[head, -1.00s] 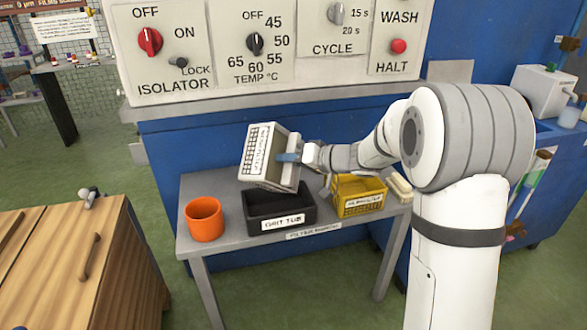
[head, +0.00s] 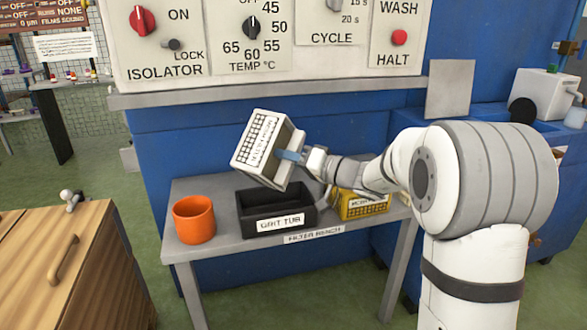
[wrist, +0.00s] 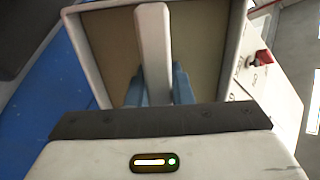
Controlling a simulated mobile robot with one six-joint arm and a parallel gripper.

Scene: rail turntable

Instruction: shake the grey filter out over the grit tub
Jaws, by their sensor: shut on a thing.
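The grey filter (head: 262,140) is a pale box with a dark grid and a label on its face. My gripper (head: 291,155) is shut on it and holds it tilted above the black grit tub (head: 254,218), apart from it. In the wrist view the filter (wrist: 103,50) shows its brownish inner side, with a pale bar (wrist: 153,50) between the blue fingers of my gripper (wrist: 155,85). The tub stands on the grey bench, its label facing front. The tub's floor looks dark, and I cannot tell what lies in it.
An orange cup (head: 194,219) stands left of the tub on the filter bench (head: 225,250). A yellow basket (head: 362,205) stands to the right, partly behind my arm. The blue machine with its control panel (head: 300,70) rises behind. A wooden cabinet (head: 95,250) is at left front.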

